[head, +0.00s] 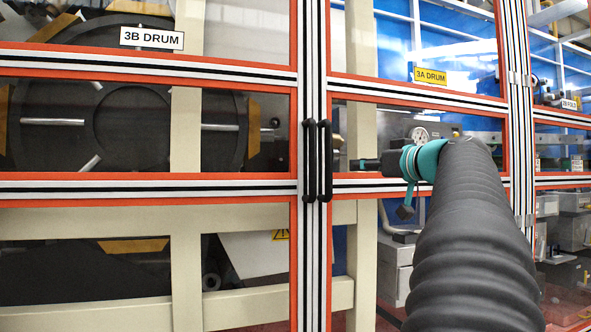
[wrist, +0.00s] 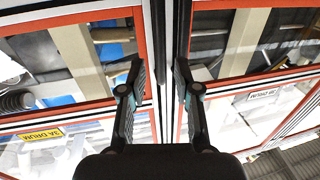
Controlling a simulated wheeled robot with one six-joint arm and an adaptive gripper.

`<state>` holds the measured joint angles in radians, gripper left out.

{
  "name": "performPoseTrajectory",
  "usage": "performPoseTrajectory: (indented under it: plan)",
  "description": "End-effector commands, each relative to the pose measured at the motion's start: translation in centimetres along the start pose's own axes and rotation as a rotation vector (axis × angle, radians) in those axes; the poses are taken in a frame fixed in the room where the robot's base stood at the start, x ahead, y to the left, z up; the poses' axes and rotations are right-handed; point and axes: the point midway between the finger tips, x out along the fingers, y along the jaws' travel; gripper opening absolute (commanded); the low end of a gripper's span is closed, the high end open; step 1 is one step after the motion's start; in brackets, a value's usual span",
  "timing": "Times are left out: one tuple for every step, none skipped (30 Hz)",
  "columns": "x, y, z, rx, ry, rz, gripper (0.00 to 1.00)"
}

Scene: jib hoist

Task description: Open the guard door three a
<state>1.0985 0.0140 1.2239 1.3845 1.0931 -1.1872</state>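The guard door three a is the right-hand framed panel, with a yellow "3A DRUM" label (head: 430,76); in the wrist view that label (wrist: 42,135) is upside down at the left. Its black upright handle (head: 327,160) is beside the middle post. My gripper (head: 356,164) is just right of this handle. In the wrist view my gripper (wrist: 159,68) is open, its two dark fingers apart. A dark upright handle (wrist: 158,35) shows between the fingers, seemingly untouched; its depth is hard to tell. The door looks shut.
The 3B door's handle (head: 309,160) stands close beside the 3A handle. The 3B door with its "3B DRUM" label (head: 151,38) is at the left, dark drum machinery behind it. Hinges (head: 520,79) and another door labelled "3B FOLD" (head: 569,102) are at the right.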

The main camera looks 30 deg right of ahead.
Motion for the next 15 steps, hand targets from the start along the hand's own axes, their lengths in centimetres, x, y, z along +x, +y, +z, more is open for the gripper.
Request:
performPoseTrajectory:
  plan:
    - [0.1, 0.2, -0.2, -0.004, 0.006, 0.001, 0.32]
    - [0.3, 0.3, -0.3, -0.005, 0.007, 0.001, 0.32]
    - [0.7, 0.2, -0.3, -0.005, 0.007, -0.001, 0.32]
    - [1.1, 0.2, -0.3, -0.005, 0.007, -0.001, 0.32]
    - [1.4, 0.2, -0.3, -0.004, 0.006, -0.001, 0.32]
    - [2.1, 0.2, -0.3, -0.004, 0.006, -0.002, 0.32]
    - [2.6, 0.1, -0.4, -0.004, 0.006, -0.003, 0.32]
    - [3.1, 0.1, -0.4, -0.004, 0.006, -0.002, 0.32]
    - [3.9, 0.1, -0.4, -0.003, 0.006, -0.003, 0.32]
    - [4.5, 0.1, -0.4, -0.003, 0.005, -0.003, 0.32]
    - [5.0, 0.2, -0.4, -0.003, 0.005, -0.002, 0.32]
    - [5.8, 0.1, -0.4, -0.003, 0.005, -0.003, 0.32]
    - [6.3, 0.1, -0.4, -0.003, 0.005, -0.002, 0.32]
    - [6.9, 0.2, -0.4, -0.003, 0.005, -0.002, 0.32]
    - [7.7, 0.1, -0.4, -0.003, 0.005, -0.003, 0.32]
